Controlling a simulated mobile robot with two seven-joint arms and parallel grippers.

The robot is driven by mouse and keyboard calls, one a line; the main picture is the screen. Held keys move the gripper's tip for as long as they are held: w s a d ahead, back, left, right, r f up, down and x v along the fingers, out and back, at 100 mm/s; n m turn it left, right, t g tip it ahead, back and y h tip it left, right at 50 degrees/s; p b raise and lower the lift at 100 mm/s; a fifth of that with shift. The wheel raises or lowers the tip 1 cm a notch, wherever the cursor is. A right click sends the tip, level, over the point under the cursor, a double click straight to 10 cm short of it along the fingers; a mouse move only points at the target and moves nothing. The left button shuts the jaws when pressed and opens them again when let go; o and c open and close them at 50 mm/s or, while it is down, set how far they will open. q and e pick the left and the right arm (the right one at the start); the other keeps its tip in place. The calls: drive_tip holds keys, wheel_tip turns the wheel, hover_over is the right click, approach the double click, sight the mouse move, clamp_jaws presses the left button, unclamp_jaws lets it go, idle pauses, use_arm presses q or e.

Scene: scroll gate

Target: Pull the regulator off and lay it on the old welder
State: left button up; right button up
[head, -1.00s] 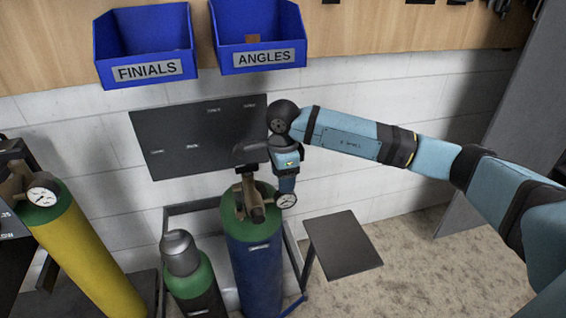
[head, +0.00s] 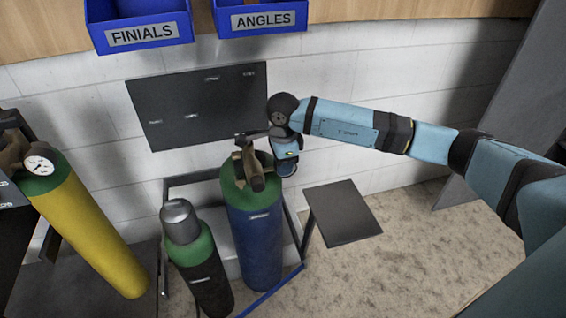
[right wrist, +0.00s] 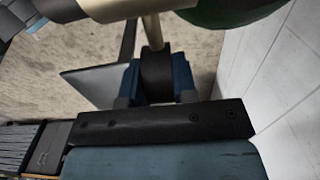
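The regulator (head: 256,182) is a brown-bronze fitting on the green top of the upright blue cylinder (head: 256,240). Its pale stem (right wrist: 152,32) shows in the right wrist view, ending in a dark round part. My right gripper (head: 287,170) is beside the cylinder top, on its right, and covers the gauge in the head view. In the right wrist view my fingers (right wrist: 157,88) lie on both sides of the dark round part, with no clear gap. The regulator is still at the cylinder. I cannot tell for sure which thing is the old welder. My left gripper is not in view.
A yellow cylinder (head: 95,240) with its own gauge (head: 38,165) leans at the left beside a dark unit (head: 12,190). A smaller green-and-black cylinder (head: 200,275) stands in front. A dark flat plate (head: 343,212) sits right of the blue cylinder. Blue bins (head: 140,35) hang above.

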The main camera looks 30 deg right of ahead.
clamp_jaws()
drive_tip(key=shift+o, duration=1.5)
unclamp_jaws()
drive_tip(key=shift+r, duration=0.1)
clamp_jaws()
drive_tip(key=shift+s+a, duration=0.1)
drive_tip(key=shift+s, duration=0.25)
drive_tip(key=shift+s+a+p, duration=0.25)
drive_tip(key=shift+s+p, duration=0.05)
drive_tip(key=shift+s, duration=0.7)
drive_tip(key=shift+s+a+p, duration=0.25)
drive_tip(key=shift+s+p, duration=0.05)
drive_tip(key=shift+s, duration=0.65)
